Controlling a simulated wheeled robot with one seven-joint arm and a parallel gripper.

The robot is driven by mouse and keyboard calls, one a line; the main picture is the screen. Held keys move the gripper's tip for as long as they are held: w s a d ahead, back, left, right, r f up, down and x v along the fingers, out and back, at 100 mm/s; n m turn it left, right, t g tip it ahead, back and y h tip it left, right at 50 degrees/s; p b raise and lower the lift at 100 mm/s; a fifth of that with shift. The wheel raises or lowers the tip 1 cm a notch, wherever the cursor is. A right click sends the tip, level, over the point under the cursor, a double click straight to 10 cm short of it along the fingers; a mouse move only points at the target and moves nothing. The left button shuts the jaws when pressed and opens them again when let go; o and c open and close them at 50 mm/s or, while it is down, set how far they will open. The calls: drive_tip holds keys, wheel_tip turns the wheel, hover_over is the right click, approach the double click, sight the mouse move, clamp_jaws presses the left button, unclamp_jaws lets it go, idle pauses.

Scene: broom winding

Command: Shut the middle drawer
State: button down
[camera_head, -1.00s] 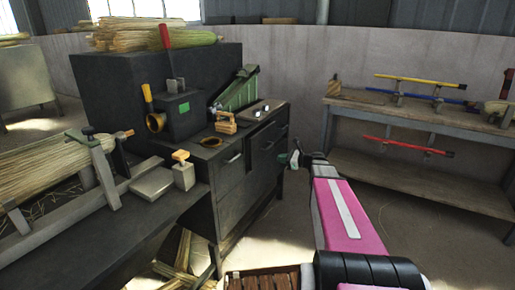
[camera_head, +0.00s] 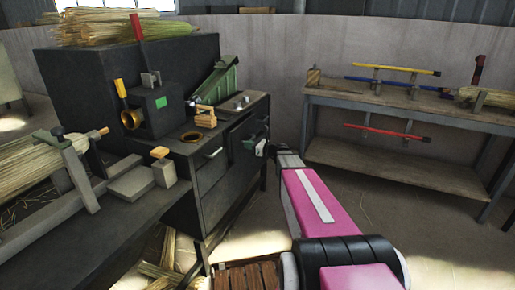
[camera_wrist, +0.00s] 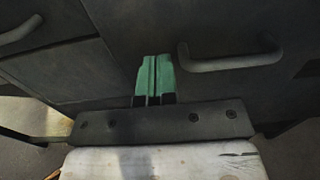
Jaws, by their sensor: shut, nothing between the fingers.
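The dark cabinet (camera_head: 215,195) has a left drawer front with a pale handle (camera_head: 213,153). To its right is another drawer front (camera_head: 240,160) with a dark gap along its top, so it appears to stand partly out. My gripper (camera_head: 249,144) is at this right-hand front, its green fingers together and empty. In the wrist view, the shut fingers (camera_wrist: 153,78) point at a dark drawer front (camera_wrist: 120,30), just left of a grey handle (camera_wrist: 230,62). Whether the fingertips touch the front is unclear. Another handle (camera_wrist: 20,30) shows at upper left.
Tools and a wooden block (camera_head: 205,116) lie on the cabinet top. A workbench with straw (camera_head: 35,170) stands at left. A shelf bench (camera_head: 400,105) with coloured handles stands at right. A wooden crate (camera_head: 248,278) is low in front. Floor between cabinet and shelf is open.

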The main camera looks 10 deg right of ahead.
sight(239, 142)
drive_tip(key=shift+x, duration=1.45)
drive_tip(key=shift+x, duration=2.3)
drive_tip(key=shift+w, duration=0.1)
